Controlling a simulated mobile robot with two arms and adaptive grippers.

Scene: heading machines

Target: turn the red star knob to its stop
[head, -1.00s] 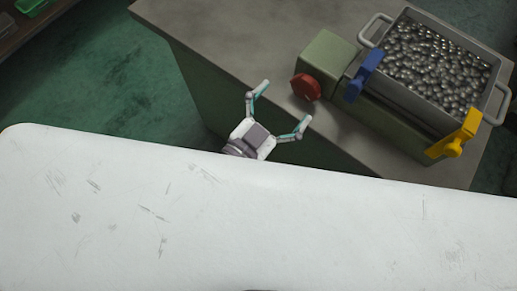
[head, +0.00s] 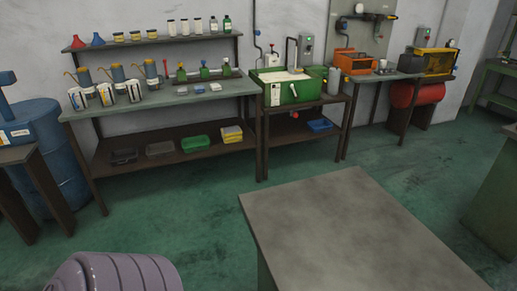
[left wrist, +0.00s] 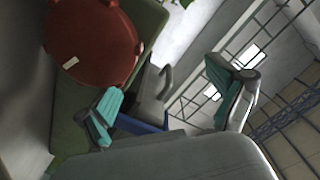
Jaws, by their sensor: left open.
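The red star knob (left wrist: 95,42) fills the upper left of the left wrist view, with a small pale mark on its face. It is mounted on a green housing (left wrist: 150,35). My left gripper (left wrist: 162,78) is open, its two teal-padded fingers spread apart. The knob lies to the left of the gap, close to the left finger and not between the fingers. I cannot tell whether that finger touches it. The head view shows neither the knob nor the gripper fingers. My right gripper is in neither view.
A blue part (left wrist: 140,125) and a grey handle (left wrist: 153,92) show beyond the fingers. In the head view, a bare grey bench top (head: 345,225) is in front. A shelved workbench (head: 165,105) and a machine stand (head: 305,105) line the wall. Green floor between is clear.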

